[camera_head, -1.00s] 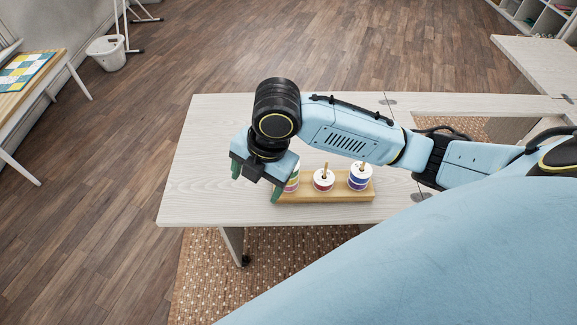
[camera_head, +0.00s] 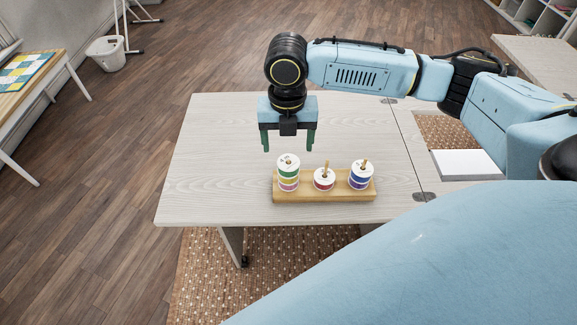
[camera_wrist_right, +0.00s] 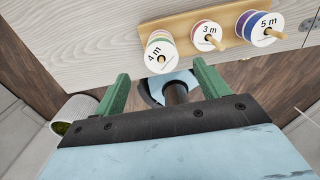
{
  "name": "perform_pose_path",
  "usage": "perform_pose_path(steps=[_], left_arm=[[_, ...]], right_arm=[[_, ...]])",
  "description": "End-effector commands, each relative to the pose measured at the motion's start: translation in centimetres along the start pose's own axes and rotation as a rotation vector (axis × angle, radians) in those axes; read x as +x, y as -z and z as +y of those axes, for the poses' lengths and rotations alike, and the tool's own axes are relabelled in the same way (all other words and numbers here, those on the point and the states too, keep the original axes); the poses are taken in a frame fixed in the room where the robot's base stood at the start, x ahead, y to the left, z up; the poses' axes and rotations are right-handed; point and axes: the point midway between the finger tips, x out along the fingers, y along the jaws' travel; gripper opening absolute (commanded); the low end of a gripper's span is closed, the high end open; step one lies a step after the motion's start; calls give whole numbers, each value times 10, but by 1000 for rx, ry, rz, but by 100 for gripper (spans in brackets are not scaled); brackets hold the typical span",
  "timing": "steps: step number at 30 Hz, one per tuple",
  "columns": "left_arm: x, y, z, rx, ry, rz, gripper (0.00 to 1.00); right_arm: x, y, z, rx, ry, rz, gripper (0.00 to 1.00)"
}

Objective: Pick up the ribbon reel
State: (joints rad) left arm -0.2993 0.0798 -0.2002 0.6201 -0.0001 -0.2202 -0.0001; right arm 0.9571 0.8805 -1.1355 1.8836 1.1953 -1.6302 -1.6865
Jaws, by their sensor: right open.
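Ribbon reels with white faces stand on a wooden peg stand (camera_head: 325,196) on the pale table. The left stack has a green reel (camera_head: 288,171) above a pink one; its face reads 4 m in the right wrist view (camera_wrist_right: 156,56). The middle red reel (camera_head: 324,182) is lower and reads 3 m. The right peg holds a blue reel (camera_head: 361,175), face 5 m, with purple under it. The task does not say which reel. My right gripper (camera_head: 288,148) is open and empty, pointing down above and just behind the left stack. My left gripper is out of view.
The pale table (camera_head: 215,170) is bare left of and behind the stand. The stand sits near its front edge. A recess with a white panel (camera_head: 467,164) lies to the right. A white basket (camera_head: 106,53) stands on the floor at the back left.

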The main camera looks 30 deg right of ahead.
Motion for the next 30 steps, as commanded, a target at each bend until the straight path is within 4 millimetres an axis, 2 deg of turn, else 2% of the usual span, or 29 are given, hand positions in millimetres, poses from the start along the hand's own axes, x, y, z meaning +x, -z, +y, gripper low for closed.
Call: perform_pose_path(steps=[7,15,23,30], left_arm=[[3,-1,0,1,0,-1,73],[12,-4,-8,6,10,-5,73],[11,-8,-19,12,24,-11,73],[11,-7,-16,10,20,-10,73]], right_arm=[[15,1,0,-1,0,1,74],[54,3,-2,-1,0,0,74],[58,2,-2,-2,-1,-2,74],[58,2,-2,-1,-1,-2,44]])
